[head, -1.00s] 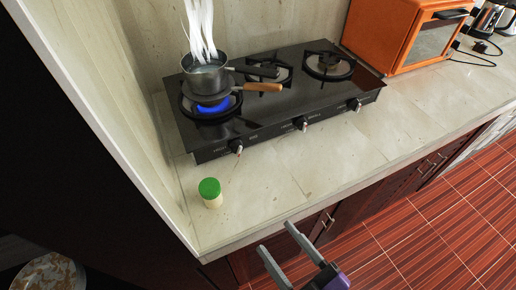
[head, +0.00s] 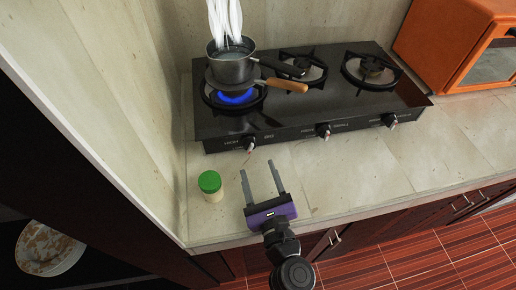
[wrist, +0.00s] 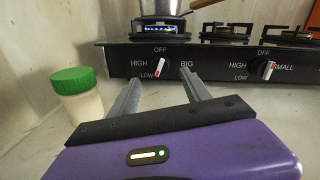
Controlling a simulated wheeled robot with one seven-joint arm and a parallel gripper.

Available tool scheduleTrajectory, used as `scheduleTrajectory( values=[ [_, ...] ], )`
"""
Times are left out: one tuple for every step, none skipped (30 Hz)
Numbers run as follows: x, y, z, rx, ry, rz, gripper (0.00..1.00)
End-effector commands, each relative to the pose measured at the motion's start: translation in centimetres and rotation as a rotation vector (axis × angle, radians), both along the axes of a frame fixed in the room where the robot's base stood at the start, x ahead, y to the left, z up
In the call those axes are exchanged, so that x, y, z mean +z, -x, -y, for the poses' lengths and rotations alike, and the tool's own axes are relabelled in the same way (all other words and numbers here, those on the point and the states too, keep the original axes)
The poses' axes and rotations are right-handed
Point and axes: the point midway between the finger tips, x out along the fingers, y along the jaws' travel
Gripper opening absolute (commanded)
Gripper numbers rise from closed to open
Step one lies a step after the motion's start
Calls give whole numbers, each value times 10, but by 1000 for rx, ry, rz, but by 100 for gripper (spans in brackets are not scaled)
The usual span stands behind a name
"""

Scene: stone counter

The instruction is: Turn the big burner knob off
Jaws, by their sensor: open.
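The big burner knob (head: 249,143), with a white and red grip, is at the left end of the stove's front panel. In the wrist view the knob (wrist: 162,67) sits left of the word BIG, among OFF, HIGH and LOW marks, its grip tilted with the red end low. A blue flame (head: 236,97) burns at the left burner. My gripper (head: 257,168) is open and empty over the counter in front of this knob, fingers toward it. In the wrist view the knob appears between and beyond the fingertips (wrist: 162,79), apart from them.
A steaming pot (head: 232,67) stands on the left burner. A jar with a green lid (head: 210,184) stands on the counter left of my gripper. Two more knobs, middle (head: 323,130) and right (head: 390,119), line the panel. An orange oven (head: 455,45) is at the right.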

Motion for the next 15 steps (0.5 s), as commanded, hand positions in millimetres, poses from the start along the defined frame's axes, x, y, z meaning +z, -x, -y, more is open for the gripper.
scheduleTrajectory(
  values=[
    [0, -1, 0, -1, 10, 4, 57],
    [0, -3, -1, -1, 15, 6, 57],
    [0, -6, -2, -1, 18, 7, 57],
    [0, -8, -3, -1, 18, 7, 57],
    [1, -12, -4, -1, 18, 7, 57],
    [1, -17, -6, -1, 16, 8, 57],
    [1, -21, -7, -1, 17, 7, 57],
    [2, -26, -9, -1, 16, 8, 57],
    [1, -32, -11, -1, 16, 7, 57],
    [1, -36, -13, -1, 16, 7, 57],
    [1, -41, -14, -1, 14, 7, 57],
    [1, -46, -16, 0, 14, 6, 57],
    [1, -51, -18, -1, 13, 7, 57],
    [0, -54, -19, 0, 14, 6, 57],
    [0, -59, -21, 0, 14, 6, 57]
  ],
)
